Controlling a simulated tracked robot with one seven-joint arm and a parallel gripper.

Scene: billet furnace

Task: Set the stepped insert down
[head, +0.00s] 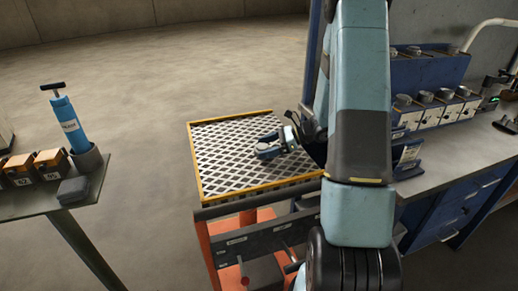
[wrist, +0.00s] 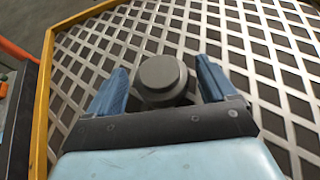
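The stepped insert (wrist: 161,76) shows in the wrist view as a dark grey round piece with a narrower disc above a wider one. It is between the two blue fingers of my gripper (wrist: 163,84), above or on the grating. In the head view my gripper (head: 268,148) is low over the grating-topped table (head: 228,169). I cannot make out the insert there.
The yellow rim (head: 194,165) edges the grating, whose left part is bare. A blue workbench (head: 455,165) with a rack of grey round parts (head: 425,97) stands right. A left side table (head: 38,202) holds a blue pump-like tool (head: 68,122) and orange boxes (head: 50,160).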

